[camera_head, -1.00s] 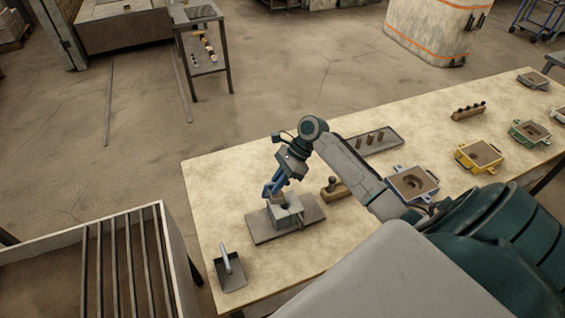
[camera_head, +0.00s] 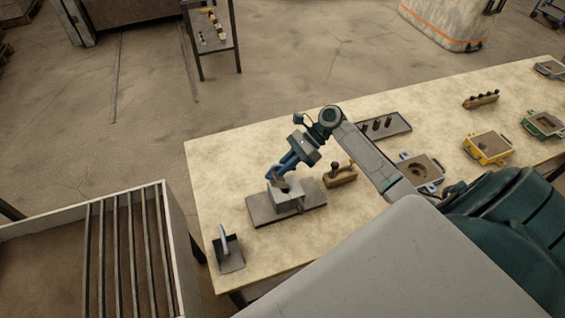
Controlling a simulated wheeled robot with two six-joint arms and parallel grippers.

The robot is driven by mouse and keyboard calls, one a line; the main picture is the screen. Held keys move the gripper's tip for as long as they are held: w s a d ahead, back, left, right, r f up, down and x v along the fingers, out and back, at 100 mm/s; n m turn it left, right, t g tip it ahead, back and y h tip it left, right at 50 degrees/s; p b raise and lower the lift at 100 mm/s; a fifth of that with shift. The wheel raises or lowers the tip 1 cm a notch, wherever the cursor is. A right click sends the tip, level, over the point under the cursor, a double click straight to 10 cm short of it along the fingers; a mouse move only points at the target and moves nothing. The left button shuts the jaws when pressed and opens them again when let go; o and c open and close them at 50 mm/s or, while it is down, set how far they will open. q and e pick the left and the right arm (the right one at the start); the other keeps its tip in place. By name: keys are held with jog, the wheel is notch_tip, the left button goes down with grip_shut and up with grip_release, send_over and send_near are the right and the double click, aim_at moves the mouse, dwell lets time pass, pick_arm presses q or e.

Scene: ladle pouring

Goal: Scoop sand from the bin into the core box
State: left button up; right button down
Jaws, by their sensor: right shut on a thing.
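The grey core box (camera_head: 288,198) stands on a flat grey plate (camera_head: 262,212) near the left end of the table. My right gripper (camera_head: 277,177), with blue fingers, is at the top of the core box, pointing down and left. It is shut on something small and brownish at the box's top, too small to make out. A grey scoop (camera_head: 230,258) with an upright pale handle rests at the table's left front corner, apart from the gripper. The bin (camera_head: 176,215), pale-walled with dark slats across it, is at the lower left; brown shows under the slats. My left gripper is out of view.
A wooden block with a dark knob (camera_head: 341,176) is right of the core box. A dark tray (camera_head: 398,128) with several small pieces is behind my right arm. Grey, yellow (camera_head: 488,149) and green (camera_head: 543,124) boxes stand to the right. The table's back left is clear.

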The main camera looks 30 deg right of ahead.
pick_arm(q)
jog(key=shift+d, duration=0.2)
pick_arm(e)
jog(key=shift+d+y, duration=0.2)
jog(key=shift+y, duration=0.1)
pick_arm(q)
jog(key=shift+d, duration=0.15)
pick_arm(e)
jog(key=shift+s+d+t+y, duration=0.2)
jog(key=shift+d+t+y, duration=0.1)
jog(key=shift+d+y, duration=0.3)
jog(key=shift+a, duration=0.1)
jog(key=shift+s+d+f+y, duration=0.15)
jog(key=shift+d+y, duration=0.25)
jog(key=shift+y, duration=0.3)
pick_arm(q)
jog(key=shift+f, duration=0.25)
pick_arm(e)
jog(key=shift+d+n+y, duration=0.3)
pick_arm(q)
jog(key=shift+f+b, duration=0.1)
jog(key=shift+b, duration=0.25)
